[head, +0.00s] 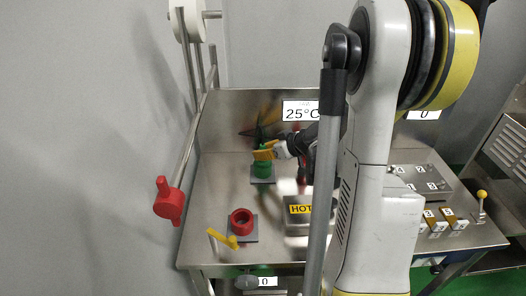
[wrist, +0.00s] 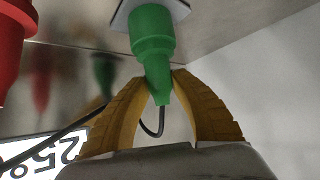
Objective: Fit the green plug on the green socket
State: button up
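The green socket (head: 262,170) stands on a small grey plate on the steel table, left of my arm. My gripper (head: 265,153) is right above it, with its yellow fingers at the top of the green piece. In the wrist view, whose picture is upside down, the fingertips (wrist: 160,82) are closed around the narrow end of the green plug (wrist: 155,88). The plug lines up with the wider green socket (wrist: 152,25) on its plate, with no gap showing between them. I cannot tell how deep the plug sits. A black cable loops behind the fingers.
A red socket (head: 241,222) and yellow lever (head: 223,239) are nearer the front. A HOT-marked box (head: 300,222) is beside them. A red knob (head: 169,201) is on the left. A red part (wrist: 12,45) is close in the wrist view. The backsplash (head: 225,115) stands behind.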

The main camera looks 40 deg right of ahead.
jog(key=shift+o, duration=1.3)
jog(key=v, duration=1.2)
jog(key=shift+s, duration=0.1)
